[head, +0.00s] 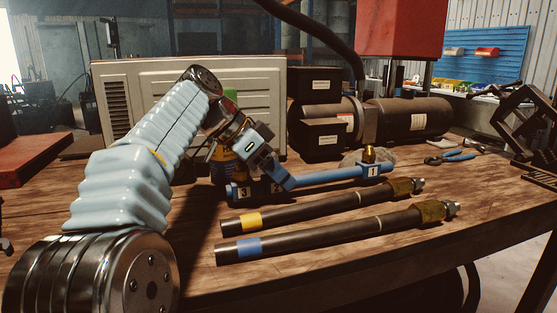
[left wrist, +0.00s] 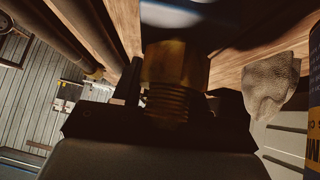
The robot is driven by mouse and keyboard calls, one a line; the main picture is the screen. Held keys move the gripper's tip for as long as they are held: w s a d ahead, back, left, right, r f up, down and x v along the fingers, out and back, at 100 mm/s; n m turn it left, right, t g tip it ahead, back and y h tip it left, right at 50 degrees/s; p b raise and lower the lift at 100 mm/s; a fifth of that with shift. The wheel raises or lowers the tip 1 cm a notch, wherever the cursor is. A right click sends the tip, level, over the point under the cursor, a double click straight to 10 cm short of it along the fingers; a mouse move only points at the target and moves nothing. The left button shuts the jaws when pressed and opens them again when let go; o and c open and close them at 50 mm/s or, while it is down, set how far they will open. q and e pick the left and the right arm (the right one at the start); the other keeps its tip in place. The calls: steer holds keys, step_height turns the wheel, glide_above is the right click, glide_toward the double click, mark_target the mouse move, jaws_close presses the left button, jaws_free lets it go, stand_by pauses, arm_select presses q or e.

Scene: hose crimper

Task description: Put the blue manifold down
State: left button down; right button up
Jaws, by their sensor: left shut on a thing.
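The blue manifold (head: 335,176) is a long blue bar with number labels and an upright brass fitting near its right end. It is level, low over the wooden bench or on it; I cannot tell if it touches. My left gripper (head: 283,178) reaches down over its left part and is shut on it, hiding some of it. In the left wrist view a threaded brass fitting (left wrist: 172,75) stands between the dark fingers. My right gripper is not in view.
Two dark hoses, one with a yellow band (head: 251,220) and one with a blue band (head: 248,246), lie in front on the bench (head: 410,245). Behind are a can (head: 224,168), a grey rag (left wrist: 268,90), black boxes and a machine. Pliers (head: 450,158) lie right.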

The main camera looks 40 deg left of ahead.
arm_select(q)
steer(key=shift+f, duration=0.35)
steer(key=shift+f+b, duration=0.35)
steer(key=shift+f, duration=0.05)
steer(key=c, duration=0.5)
jaws_free()
steer(key=v, duration=1.2)
steer(key=shift+r+p, duration=0.1)
steer(key=shift+p, duration=0.25)
